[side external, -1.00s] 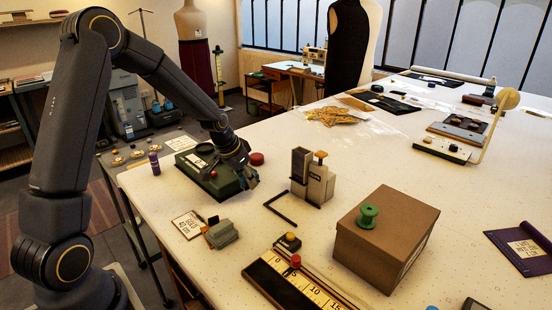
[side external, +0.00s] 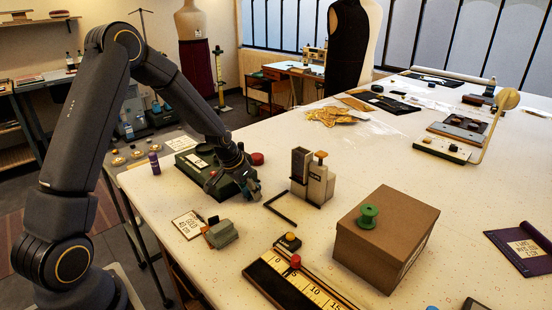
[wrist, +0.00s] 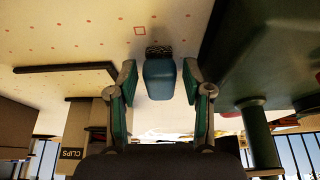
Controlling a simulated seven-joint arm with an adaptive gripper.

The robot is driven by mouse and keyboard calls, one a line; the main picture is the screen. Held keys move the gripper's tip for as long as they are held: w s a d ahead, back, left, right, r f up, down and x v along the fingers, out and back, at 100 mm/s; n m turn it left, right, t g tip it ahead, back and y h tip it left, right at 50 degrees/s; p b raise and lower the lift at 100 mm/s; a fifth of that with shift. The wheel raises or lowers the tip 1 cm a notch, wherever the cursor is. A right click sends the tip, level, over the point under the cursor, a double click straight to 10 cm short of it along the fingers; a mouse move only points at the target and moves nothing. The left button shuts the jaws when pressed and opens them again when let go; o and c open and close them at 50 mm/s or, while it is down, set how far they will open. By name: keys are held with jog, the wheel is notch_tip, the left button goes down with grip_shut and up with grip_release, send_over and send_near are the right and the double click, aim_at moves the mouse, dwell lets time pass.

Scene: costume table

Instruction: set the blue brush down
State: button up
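The blue brush (wrist: 159,80) shows in the wrist view between my fingertips, its dark bristles (wrist: 158,51) pointing away from my palm. My gripper (wrist: 160,85) has its fingers apart, with a narrow gap of table visible on each side of the brush. In the side external view my gripper (side external: 248,186) is low over the table, beside the front right of the green machine. There the brush is small and mostly merged with the fingertips. I cannot tell whether its bristles touch the table.
The green machine (side external: 199,160) is close to my gripper. A black angled bracket (side external: 279,211) and a grey clips dispenser (side external: 317,183) stand to the right. A small grey-green block (side external: 221,234) and a card (side external: 188,225) lie in front. White table shows between them.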

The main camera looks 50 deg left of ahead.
jog(key=shift+r, duration=0.1)
jog(key=shift+r, duration=0.35)
jog(key=v, duration=1.1)
jog(key=s+d+r, duration=0.3)
jog(key=s+d, duration=0.1)
jog(key=s, duration=0.3)
jog(key=s+d+r, duration=0.4)
jog(key=s, duration=0.3)
jog(key=s+d+r+t, duration=0.1)
jog(key=s+d+r, duration=0.2)
jog(key=s, duration=0.4)
jog(key=shift+s+d+r, duration=0.25)
jog(key=shift+d, duration=0.25)
